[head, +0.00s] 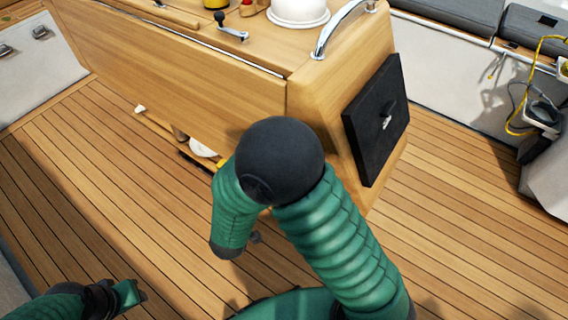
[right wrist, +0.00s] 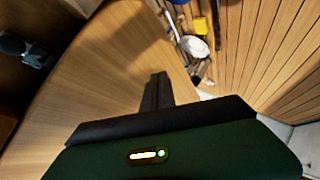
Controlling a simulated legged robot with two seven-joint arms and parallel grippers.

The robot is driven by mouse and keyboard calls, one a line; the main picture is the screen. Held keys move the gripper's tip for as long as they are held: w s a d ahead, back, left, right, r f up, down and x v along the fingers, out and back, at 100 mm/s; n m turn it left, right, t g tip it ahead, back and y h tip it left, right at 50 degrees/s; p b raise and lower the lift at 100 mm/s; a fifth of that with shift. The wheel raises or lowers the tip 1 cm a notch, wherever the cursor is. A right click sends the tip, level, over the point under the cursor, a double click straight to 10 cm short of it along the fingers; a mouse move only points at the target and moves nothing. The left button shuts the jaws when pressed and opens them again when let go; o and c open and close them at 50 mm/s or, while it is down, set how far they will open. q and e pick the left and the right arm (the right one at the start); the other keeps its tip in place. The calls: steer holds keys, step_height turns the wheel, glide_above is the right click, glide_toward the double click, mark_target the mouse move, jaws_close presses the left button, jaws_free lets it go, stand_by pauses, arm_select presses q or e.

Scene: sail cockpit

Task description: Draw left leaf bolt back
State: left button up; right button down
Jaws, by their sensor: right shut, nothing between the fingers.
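The table's long wooden side leaf (head: 180,70) hangs down on the left of its top in the head view. I cannot make out a bolt on it in either view. My right gripper (right wrist: 157,90) is shut and empty, close to a pale wood surface (right wrist: 110,75) in the right wrist view; I cannot tell whether it touches. In the head view my right arm hides most of that gripper and part of the table's lower near end. My left gripper (head: 138,294) is low at the left, over the deck and away from the table; its jaws are too small to read.
A black panel (head: 362,130) with a small catch is on the table's end. A white bowl (right wrist: 194,46) and other items lie low beside the table. A chrome rail (head: 338,28) and white pot (head: 298,10) are on top. The deck (head: 80,165) at left is clear.

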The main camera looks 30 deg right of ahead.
steer(key=s+d+r+n+h, duration=0.2)
steer(key=s+h, duration=0.2)
steer(key=s, duration=0.1)
steer(key=s+d+r+n+g+h+p, duration=0.1)
steer(key=s+d+r+n+h, duration=0.1)
steer(key=s+h, duration=0.3)
steer(key=shift+s+r+g, duration=0.3)
steer(key=shift+r, duration=0.35)
steer(key=shift+d, duration=0.1)
steer(key=b+x, duration=0.3)
steer(key=x, duration=0.7)
steer(key=shift+r, duration=0.1)
